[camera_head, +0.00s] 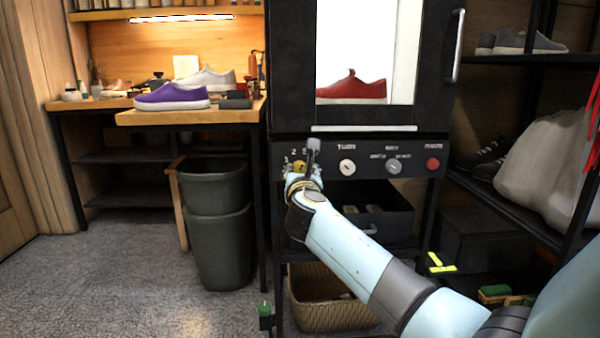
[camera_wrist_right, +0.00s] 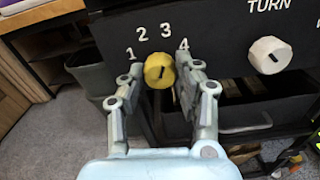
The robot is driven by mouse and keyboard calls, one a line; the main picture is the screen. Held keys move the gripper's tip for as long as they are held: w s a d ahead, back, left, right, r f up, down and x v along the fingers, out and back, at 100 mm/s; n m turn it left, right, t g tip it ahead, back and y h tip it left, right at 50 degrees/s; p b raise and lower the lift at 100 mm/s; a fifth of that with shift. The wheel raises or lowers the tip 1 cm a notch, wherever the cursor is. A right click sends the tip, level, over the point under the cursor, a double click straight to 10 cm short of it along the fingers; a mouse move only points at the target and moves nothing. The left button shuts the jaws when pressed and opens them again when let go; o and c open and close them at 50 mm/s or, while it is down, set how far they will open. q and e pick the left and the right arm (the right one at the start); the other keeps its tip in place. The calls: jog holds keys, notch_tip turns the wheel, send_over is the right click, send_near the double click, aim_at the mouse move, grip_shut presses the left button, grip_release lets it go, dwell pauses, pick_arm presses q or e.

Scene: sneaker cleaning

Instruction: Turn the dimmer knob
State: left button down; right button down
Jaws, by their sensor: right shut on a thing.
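The yellow dimmer knob (camera_head: 299,166) sits at the left end of the black control panel (camera_head: 370,163), under the cabinet with the lit window. My right gripper (camera_head: 301,171) is at the panel. In the wrist view its two fingers (camera_wrist_right: 161,75) stand on either side of the knob, shut on it. My left gripper is in neither view.
A white knob (camera_head: 347,167), a grey knob (camera_head: 393,167) and a red button (camera_head: 432,164) are further right on the panel. A red sneaker (camera_head: 351,89) stands in the lit cabinet. Dark bins (camera_head: 222,245) stand at left, and a wicker basket (camera_head: 325,305) is below.

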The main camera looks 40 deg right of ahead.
jog(key=shift+m, duration=0.4)
jog(key=m, duration=0.3)
jog(key=shift+f+m+b, duration=0.1)
jog(key=shift+m+b, duration=0.2)
jog(key=shift+b, duration=0.05)
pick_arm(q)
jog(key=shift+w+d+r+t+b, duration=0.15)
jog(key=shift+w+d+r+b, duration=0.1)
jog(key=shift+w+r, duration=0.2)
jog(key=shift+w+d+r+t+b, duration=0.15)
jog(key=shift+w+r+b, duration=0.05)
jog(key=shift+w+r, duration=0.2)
pick_arm(e)
jog(key=shift+m, duration=2.1)
jog(key=c, duration=0.9)
grip_release()
jog(key=shift+c, duration=0.2)
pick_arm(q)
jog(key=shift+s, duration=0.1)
pick_arm(e)
jog(key=shift+a, duration=0.1)
jog(key=v, duration=1.2)
